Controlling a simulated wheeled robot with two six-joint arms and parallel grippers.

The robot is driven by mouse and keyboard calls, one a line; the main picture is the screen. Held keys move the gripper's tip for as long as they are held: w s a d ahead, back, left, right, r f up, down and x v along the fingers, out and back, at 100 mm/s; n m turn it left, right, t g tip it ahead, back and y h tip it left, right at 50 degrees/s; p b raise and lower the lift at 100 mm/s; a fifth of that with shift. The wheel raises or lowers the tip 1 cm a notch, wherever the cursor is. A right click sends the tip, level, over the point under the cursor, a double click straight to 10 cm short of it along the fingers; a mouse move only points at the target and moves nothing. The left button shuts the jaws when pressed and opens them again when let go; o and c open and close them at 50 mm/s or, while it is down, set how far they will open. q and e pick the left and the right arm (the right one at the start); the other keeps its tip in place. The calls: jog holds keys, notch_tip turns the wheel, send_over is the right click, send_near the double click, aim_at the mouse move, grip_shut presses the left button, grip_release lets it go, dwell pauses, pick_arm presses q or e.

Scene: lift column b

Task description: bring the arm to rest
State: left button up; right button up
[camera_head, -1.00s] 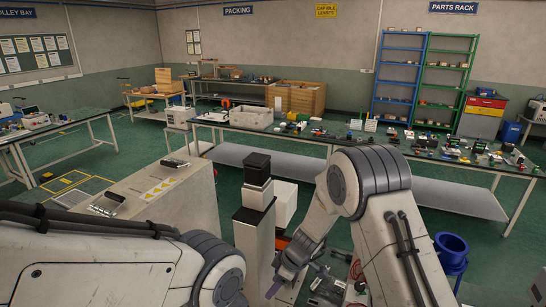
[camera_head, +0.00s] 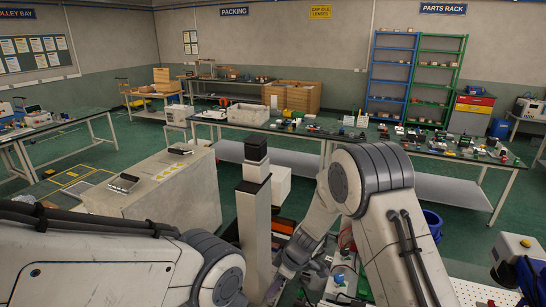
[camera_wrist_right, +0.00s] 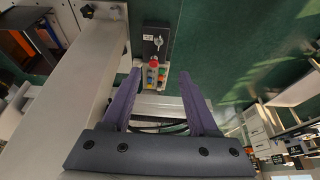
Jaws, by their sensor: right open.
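My right arm reaches down from the right in the head view, bent at the elbow. Its gripper (camera_head: 283,278) hangs low near the bottom middle, partly hidden by the arm's own links. In the right wrist view the two purple fingers of my right gripper (camera_wrist_right: 160,76) stand wide apart with nothing between them. My left arm crosses the lower left of the head view, and its gripper is out of the picture.
A long workbench (camera_head: 480,168) with many small parts runs across the middle. A pale cabinet (camera_head: 160,195) stands at left. A blue bin (camera_head: 433,225) is partly behind my right arm. Green floor (camera_head: 470,232) is clear before the bench.

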jog(key=s+d+r+m+t+h, duration=0.1)
jog(key=s+d+r+m+h, duration=0.3)
jog(key=s+d+r+m, duration=1.05)
pick_arm(q)
notch_tip(320, 180, down, 22)
jog(key=b, duration=2.2)
jog(key=shift+w, duration=0.3)
pick_arm(e)
jog(key=s+a+f+n+g, duration=0.1)
jog(key=s+a+f+n, duration=0.3)
jog(key=s+f, duration=0.3)
jog(key=s+a+f+n+g, duration=0.1)
jog(key=s+a+f+n, duration=0.3)
jog(key=f, duration=0.6)
jog(key=s+a, duration=0.2)
jog(key=s, duration=0.1)
jog(key=shift+s+a+f+g+y, duration=0.25)
jog(key=shift+s+f+g+y, duration=0.05)
jog(key=shift+s+y, duration=0.1)
